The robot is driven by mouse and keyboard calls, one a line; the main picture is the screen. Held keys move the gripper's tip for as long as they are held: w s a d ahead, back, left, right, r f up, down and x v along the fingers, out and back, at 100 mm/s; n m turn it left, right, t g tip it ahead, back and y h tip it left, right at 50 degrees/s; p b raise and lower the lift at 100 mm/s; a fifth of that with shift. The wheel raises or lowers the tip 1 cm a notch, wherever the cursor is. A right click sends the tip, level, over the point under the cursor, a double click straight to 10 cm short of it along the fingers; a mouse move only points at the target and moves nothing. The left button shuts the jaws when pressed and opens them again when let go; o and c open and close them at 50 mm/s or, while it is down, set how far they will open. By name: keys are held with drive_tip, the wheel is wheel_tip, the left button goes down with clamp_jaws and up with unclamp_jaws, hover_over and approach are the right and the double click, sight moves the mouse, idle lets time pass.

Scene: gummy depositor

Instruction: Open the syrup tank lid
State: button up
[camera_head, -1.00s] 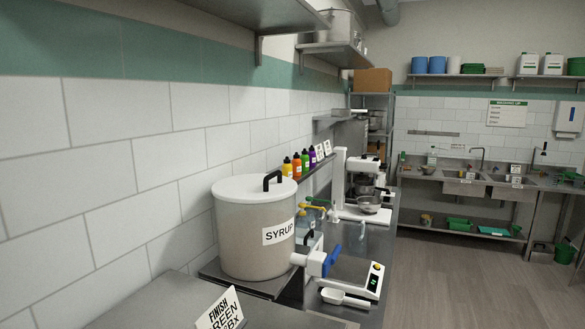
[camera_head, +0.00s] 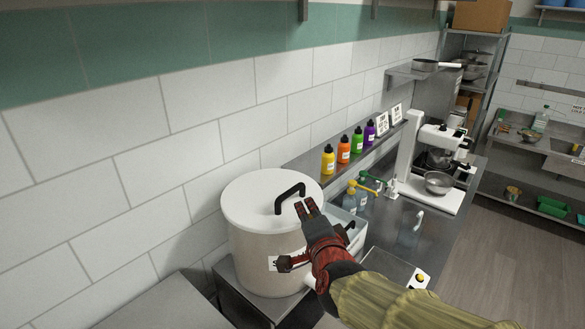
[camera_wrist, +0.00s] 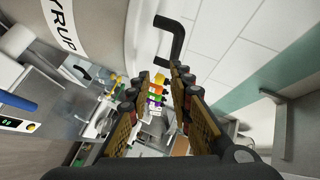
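The syrup tank (camera_head: 258,255) is a wide beige cylinder against the tiled wall. Its white lid (camera_head: 248,203) sits on top, with a black bar handle (camera_head: 290,196) near the right edge. In the wrist view the handle (camera_wrist: 178,38) is beyond the fingertips, at upper middle, and the tank wall with its SYRUP label (camera_wrist: 66,28) is at upper left. My gripper (camera_head: 305,207) is beside the handle at the lid's right edge and covers part of the label. In the wrist view its fingers (camera_wrist: 158,76) are apart with nothing between them. Contact with the handle cannot be told.
A ledge behind holds several colored bottles (camera_head: 343,150). Pump bottles (camera_head: 360,196) and a pale bin (camera_head: 347,224) stand right of the tank. A white mixer with a bowl (camera_head: 438,183) is farther right. A wall shelf (camera_head: 345,4) hangs above.

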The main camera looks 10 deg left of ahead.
sight(291, 194)
drive_tip(key=a+m, duration=0.1)
drive_tip(key=w+a+m+t, duration=0.1)
drive_tip(key=a, duration=0.1)
drive_tip(key=shift+a+r, duration=0.1)
drive_tip(key=shift+w+a+m+t+h, duration=0.35)
drive_tip(key=shift+w+m+t+h, duration=0.05)
drive_tip(key=shift+m, duration=0.2)
drive_tip(key=shift+p+x, duration=0.65)
drive_tip(key=shift+x, duration=3.15)
drive_tip(key=shift+r, duration=0.1)
drive_tip(key=shift+c, duration=0.3)
drive_tip(key=c, duration=0.4)
clamp_jaws()
